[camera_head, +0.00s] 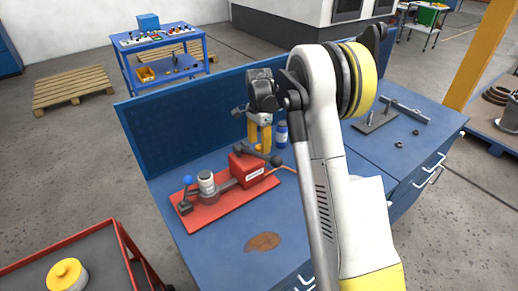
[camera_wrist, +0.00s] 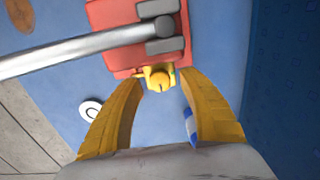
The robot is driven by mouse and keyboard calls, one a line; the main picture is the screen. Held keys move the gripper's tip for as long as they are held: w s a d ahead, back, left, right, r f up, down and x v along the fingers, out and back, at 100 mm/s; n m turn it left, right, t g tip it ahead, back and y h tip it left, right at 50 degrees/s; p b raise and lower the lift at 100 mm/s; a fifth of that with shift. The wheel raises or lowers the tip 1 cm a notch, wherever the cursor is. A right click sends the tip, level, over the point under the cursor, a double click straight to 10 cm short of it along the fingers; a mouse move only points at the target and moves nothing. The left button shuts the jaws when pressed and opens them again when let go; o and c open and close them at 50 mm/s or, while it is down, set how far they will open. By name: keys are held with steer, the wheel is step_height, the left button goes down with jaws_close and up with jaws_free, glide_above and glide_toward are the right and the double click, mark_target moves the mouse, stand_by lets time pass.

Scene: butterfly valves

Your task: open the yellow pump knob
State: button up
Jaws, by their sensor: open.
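The red pump (camera_head: 247,168) sits on a red base plate (camera_head: 232,205) on the blue workbench; the pump also shows in the wrist view (camera_wrist: 112,14). The yellow pump knob (camera_wrist: 158,78) sticks out from the pump's near end in the wrist view. In the head view I cannot make it out near the pump. My gripper (camera_head: 260,150) points down just behind the pump, its yellow fingers apart. In the wrist view the fingertips of my gripper (camera_wrist: 161,82) are on either side of the knob, with nothing visibly clamped; contact is unclear.
A grey bar (camera_wrist: 75,52) with a dark end crosses over the pump. A blue-and-white bottle (camera_head: 282,134) stands right of my gripper. The bench's blue back panel (camera_head: 180,130) rises close behind. A brown stain (camera_head: 263,242) marks the otherwise clear front bench top.

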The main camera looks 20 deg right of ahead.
steer(key=shift+f, duration=0.5)
steer(key=shift+c, duration=0.2)
jaws_close()
steer(key=shift+n, duration=0.8)
steer(key=shift+o, duration=0.2)
jaws_free()
steer(key=shift+r, duration=0.1)
